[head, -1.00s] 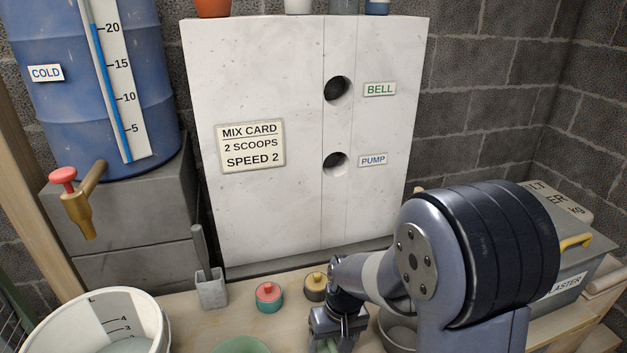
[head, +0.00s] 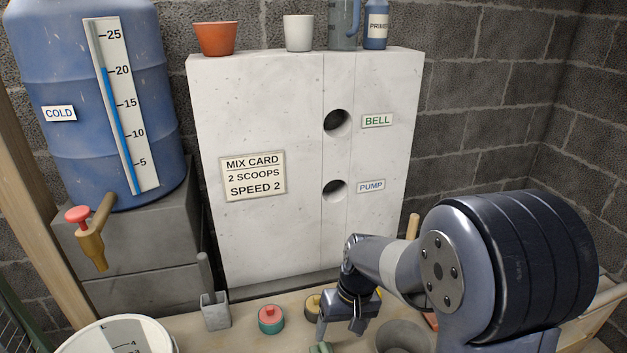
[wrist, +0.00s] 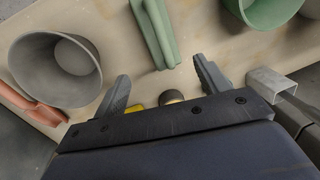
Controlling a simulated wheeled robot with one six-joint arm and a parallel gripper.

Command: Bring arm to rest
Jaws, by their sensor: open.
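My arm reaches in from the right of the head view. My gripper (head: 339,331) points down over the bench and is open. In the wrist view its two fingers (wrist: 161,70) are spread apart with nothing between the tips. A pale green object (wrist: 155,30) lies on the bench just beyond the fingertips, apart from them. Its end shows below my gripper in the head view (head: 320,349).
A grey bowl (wrist: 52,82) stands left in the wrist view; a green cup (wrist: 262,12) and grey square holder (wrist: 274,82) stand right.

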